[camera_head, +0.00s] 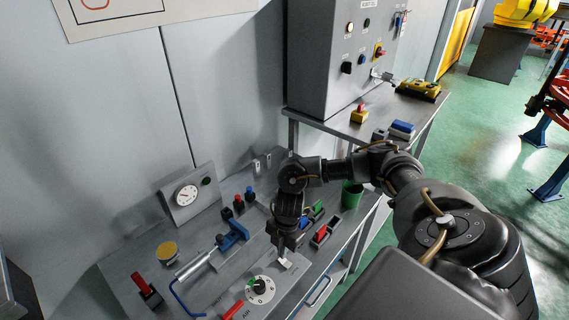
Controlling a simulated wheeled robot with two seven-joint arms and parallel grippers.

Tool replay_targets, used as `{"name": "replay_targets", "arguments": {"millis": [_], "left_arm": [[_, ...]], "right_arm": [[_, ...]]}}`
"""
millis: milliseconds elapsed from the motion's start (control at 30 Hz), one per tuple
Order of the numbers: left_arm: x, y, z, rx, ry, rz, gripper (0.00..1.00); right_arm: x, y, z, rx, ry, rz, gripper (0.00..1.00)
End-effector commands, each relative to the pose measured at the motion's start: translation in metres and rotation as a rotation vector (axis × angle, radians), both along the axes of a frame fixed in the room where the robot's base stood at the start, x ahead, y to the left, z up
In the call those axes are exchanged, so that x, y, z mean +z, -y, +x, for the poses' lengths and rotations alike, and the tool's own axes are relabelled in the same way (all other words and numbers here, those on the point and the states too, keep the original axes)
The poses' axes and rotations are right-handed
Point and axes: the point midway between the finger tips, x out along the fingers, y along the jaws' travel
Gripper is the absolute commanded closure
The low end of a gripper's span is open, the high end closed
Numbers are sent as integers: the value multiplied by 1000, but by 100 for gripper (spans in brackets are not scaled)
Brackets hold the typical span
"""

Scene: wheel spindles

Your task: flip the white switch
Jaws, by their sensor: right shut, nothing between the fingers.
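My right arm reaches in from the right over the workbench (215,282), with the wrist bent down. My right gripper (283,250) points down at the bench and its fingers look closed, with nothing held. A small white switch (285,263) is just below and beside the fingertips, on a light plate. The fingers partly cover it, so I cannot tell if they touch it or which way it is tipped. My left gripper is not in view.
A white dial (260,289) and a red lever (232,309) are in front of the gripper. A blue clamp (234,235) stands to its left, a red rocker (321,233) to its right. A green cup (351,195) and a grey cabinet (335,60) are further right and back.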

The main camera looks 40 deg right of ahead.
Motion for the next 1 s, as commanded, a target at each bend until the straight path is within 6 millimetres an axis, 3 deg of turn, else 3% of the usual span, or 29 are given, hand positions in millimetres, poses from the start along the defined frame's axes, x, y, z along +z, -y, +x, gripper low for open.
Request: {"name": "replay_targets", "arguments": {"millis": [1000], "left_arm": [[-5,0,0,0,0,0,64]], "right_arm": [[-8,0,0,0,0,0,100]]}}
